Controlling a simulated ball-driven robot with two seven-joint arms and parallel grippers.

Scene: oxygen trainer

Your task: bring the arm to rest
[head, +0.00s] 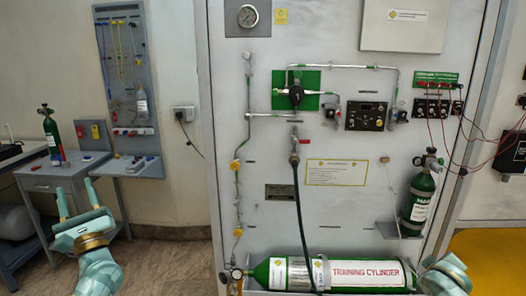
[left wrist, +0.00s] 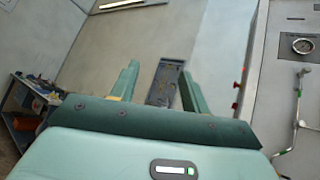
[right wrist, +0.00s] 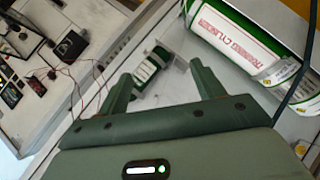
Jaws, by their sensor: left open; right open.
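My left gripper (head: 76,200) is at the lower left of the head view, raised in front of the grey cart, its two fingers apart with nothing between them. Its fingers also show open and empty in the left wrist view (left wrist: 158,88). My right arm shows at the lower right edge of the head view, in front of the right end of the training cylinder (head: 335,274); its fingers are hidden there. In the right wrist view my right gripper (right wrist: 162,90) has its fingers apart and empty, with a small green cylinder (right wrist: 148,72) beyond them.
The panel (head: 340,220) carries pipes, a gauge (head: 248,16), a green valve plate (head: 296,90) and a hanging hose (head: 305,220). A small green cylinder (head: 417,200) stands on a shelf at right. Red wires hang farther right. A tool board (head: 125,65) and cart (head: 65,178) are at left.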

